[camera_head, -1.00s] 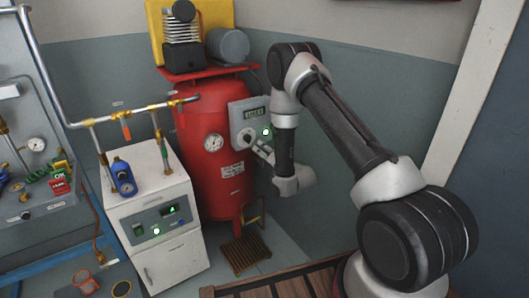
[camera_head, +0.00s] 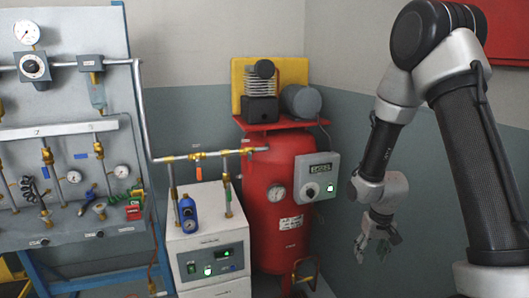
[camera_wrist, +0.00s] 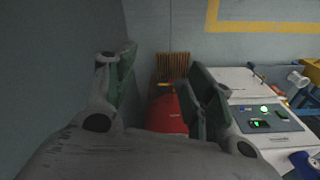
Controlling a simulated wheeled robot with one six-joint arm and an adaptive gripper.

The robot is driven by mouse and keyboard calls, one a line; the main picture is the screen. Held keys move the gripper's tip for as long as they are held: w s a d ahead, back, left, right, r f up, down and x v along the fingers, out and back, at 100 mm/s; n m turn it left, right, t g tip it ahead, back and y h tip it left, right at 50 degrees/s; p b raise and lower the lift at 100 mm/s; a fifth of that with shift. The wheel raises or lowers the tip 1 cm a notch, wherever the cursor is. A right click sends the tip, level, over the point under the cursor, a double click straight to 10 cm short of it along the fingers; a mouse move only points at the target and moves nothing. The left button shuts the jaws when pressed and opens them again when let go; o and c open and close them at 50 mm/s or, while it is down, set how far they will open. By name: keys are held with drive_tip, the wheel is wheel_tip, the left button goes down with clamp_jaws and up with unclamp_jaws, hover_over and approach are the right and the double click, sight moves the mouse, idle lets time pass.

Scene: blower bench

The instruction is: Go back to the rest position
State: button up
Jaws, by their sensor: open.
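My gripper (camera_head: 374,250) hangs at the right of the head view, pointing down, in front of the grey wall. It is open and empty. It is to the right of the red compressor tank (camera_head: 278,205) and apart from it. In the wrist view the two fingers of my gripper (camera_wrist: 160,90) stand well apart, with the red tank (camera_wrist: 166,115) showing beyond them and nothing between them.
A control box (camera_head: 317,178) with a lit display and green light sits on the tank's right side. A white cabinet (camera_head: 212,262) stands left of the tank. A panel (camera_head: 70,85) with gauges and valves is at the left. The wall side is clear.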

drive_tip(key=s+d+r+t, duration=0.1)
drive_tip(key=s+r, duration=1)
drive_tip(key=r, duration=0.4)
drive_tip(key=s+d+r+t, duration=0.2)
drive_tip(key=s+r, duration=0.8)
drive_tip(key=r, duration=0.6)
drive_tip(key=shift+s+d+r+t, duration=0.15)
drive_tip(key=shift+s+d+t, duration=0.05)
drive_tip(key=shift+s+t, duration=0.15)
